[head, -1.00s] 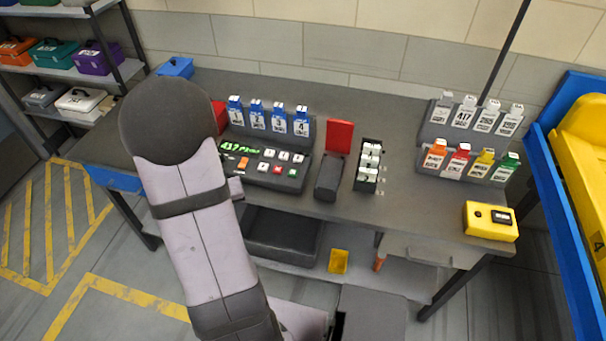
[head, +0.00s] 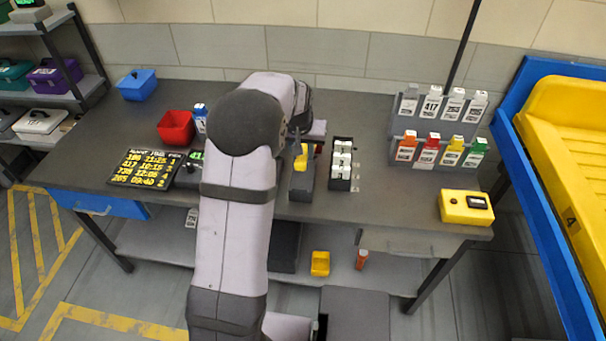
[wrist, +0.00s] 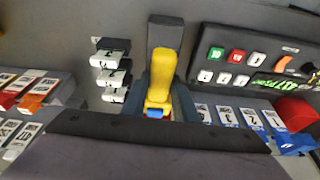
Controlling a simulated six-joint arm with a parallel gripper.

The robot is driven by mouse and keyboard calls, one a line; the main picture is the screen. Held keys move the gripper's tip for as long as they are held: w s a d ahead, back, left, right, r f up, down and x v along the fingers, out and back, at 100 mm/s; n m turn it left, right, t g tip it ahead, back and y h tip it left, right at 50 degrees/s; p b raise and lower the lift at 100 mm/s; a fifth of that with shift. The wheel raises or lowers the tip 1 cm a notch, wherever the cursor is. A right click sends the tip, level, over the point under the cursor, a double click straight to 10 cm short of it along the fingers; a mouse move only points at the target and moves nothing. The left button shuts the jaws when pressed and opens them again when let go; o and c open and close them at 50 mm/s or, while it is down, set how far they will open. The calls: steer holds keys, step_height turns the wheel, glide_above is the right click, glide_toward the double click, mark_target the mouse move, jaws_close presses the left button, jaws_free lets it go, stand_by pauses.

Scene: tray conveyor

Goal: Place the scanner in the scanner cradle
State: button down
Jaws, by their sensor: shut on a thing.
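The yellow scanner (wrist: 160,72) is held between the fingers of my gripper (wrist: 161,98), which is shut on it. The scanner lies lengthwise over the dark grey scanner cradle (wrist: 166,33), whose bare end shows beyond it in the wrist view. In the head view, the yellow end of the scanner (head: 300,157) shows at the upper part of the cradle (head: 302,185). I cannot tell whether the scanner touches the cradle.
A rack of white blocks (head: 342,165) stands close right of the cradle. A keypad console (wrist: 255,70) is on its other side. Tag holders (head: 437,130) and a yellow device (head: 466,207) are at the right. A red bin (head: 175,128) and blue bin (head: 137,84) stand left.

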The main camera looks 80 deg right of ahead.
mark_target(303, 174)
steer(key=shift+d+r, duration=0.85)
steer(key=shift+r, duration=0.55)
steer(key=shift+a+f+h, duration=0.15)
steer(key=shift+a+h, duration=0.15)
steer(key=shift+a, duration=0.2)
steer(key=shift+f, duration=0.15)
steer(key=shift+f+p, duration=1.55)
steer(key=shift+f, duration=3.35)
steer(key=shift+f, duration=0.15)
steer(key=c, duration=1.4)
jaws_free()
